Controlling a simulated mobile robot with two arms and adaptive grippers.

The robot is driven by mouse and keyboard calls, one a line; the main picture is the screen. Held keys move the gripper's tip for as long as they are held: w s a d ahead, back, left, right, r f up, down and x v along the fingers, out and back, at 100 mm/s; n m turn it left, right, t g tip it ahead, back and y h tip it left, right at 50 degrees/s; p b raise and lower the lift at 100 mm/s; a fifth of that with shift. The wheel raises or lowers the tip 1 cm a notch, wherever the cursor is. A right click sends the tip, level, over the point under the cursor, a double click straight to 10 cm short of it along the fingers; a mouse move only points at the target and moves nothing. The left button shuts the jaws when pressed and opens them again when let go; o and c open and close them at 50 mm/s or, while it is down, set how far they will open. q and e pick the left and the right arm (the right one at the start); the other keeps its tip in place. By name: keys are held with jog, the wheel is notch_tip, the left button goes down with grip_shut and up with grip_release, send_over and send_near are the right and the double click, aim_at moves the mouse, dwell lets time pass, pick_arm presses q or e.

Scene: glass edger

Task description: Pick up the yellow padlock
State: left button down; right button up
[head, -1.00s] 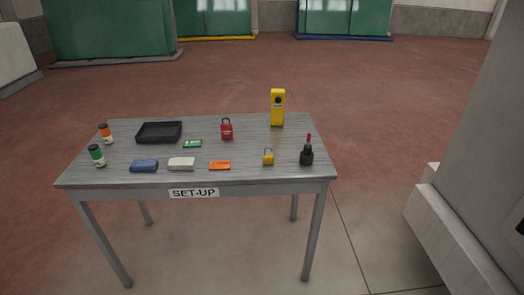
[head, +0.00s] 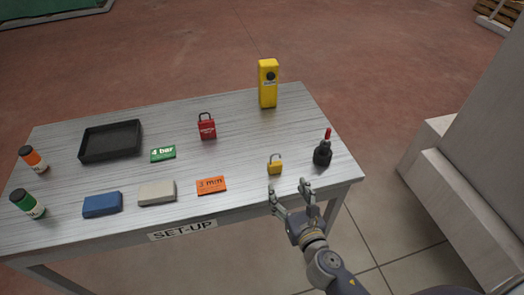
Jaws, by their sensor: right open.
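The yellow padlock (head: 275,167) stands upright near the front right of the grey set-up table (head: 235,146), its shackle on top. My right gripper (head: 289,188) comes in from the lower right and is open and empty. In the picture its fingertips are just below the padlock, near the table's front edge. I see no contact with the padlock. My left gripper is not in view.
A black bottle with a red tip (head: 322,152) stands right of the padlock. An orange "3 min" tag (head: 212,185) lies to its left. A red padlock (head: 207,127) and a yellow device (head: 268,84) stand farther back. A grey machine (head: 470,140) is at the right.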

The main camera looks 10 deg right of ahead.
aim_at(276, 166)
jog(key=w, duration=0.5)
jog(key=shift+w+a+r+p, duration=0.1)
jog(key=shift+a+r+p, duration=0.05)
jog(key=shift+r+p, duration=0.2)
jog(key=shift+w+f, duration=0.15)
jog(key=shift+w, duration=0.35)
jog(key=w, duration=0.4)
jog(key=shift+a+f, duration=0.35)
jog(key=shift+w+f, duration=0.15)
jog(key=shift+w, duration=0.25)
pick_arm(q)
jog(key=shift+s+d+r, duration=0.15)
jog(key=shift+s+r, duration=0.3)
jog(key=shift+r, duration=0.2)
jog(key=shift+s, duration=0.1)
pick_arm(e)
jog(key=shift+s, duration=0.1)
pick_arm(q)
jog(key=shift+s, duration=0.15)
pick_arm(e)
jog(key=c, duration=1.2)
